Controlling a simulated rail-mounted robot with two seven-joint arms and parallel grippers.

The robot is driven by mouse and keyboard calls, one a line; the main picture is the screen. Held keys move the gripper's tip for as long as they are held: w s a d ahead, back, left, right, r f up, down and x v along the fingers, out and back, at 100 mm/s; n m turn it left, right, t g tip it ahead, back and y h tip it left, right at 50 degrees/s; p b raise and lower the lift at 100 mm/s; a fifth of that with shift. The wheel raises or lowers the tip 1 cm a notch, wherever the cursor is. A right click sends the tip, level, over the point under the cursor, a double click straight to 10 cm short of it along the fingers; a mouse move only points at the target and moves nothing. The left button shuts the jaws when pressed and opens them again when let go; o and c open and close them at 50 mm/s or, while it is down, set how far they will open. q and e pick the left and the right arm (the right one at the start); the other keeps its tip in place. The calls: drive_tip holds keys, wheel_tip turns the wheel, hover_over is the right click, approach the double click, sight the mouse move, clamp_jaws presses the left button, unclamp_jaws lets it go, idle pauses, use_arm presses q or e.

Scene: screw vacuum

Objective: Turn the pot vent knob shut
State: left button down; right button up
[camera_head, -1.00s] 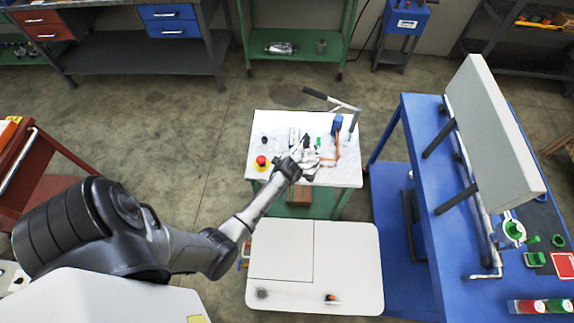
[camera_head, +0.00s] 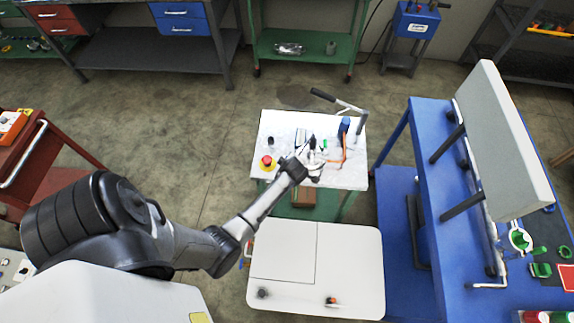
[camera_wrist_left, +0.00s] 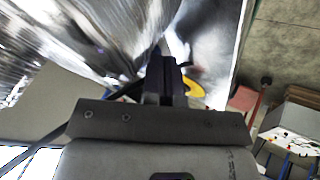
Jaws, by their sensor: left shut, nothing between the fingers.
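The shiny metal pot (camera_head: 314,166) stands on the white-topped bench, partly hidden by my left gripper and wrist. Its curved metal side (camera_wrist_left: 80,35) fills the upper left of the left wrist view, very close. My left gripper (camera_wrist_left: 167,68) is shut and empty, its fingertips beside this metal; I cannot tell if they touch it. In the head view the left gripper (camera_head: 308,156) is over the bench at the pot. I cannot make out the vent knob clearly in either view. My right gripper is not in view.
A red button on a yellow base (camera_head: 266,163) sits at the bench's left; the yellow shows in the wrist view (camera_wrist_left: 193,88). A lever with a dark grip (camera_head: 323,95), a blue part (camera_head: 344,126) and an orange tube are at the right. A blue table (camera_head: 405,130) stands further right.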

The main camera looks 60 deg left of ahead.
use_arm(q)
drive_tip(key=shift+d+f, duration=0.1)
drive_tip(key=shift+f, duration=0.15)
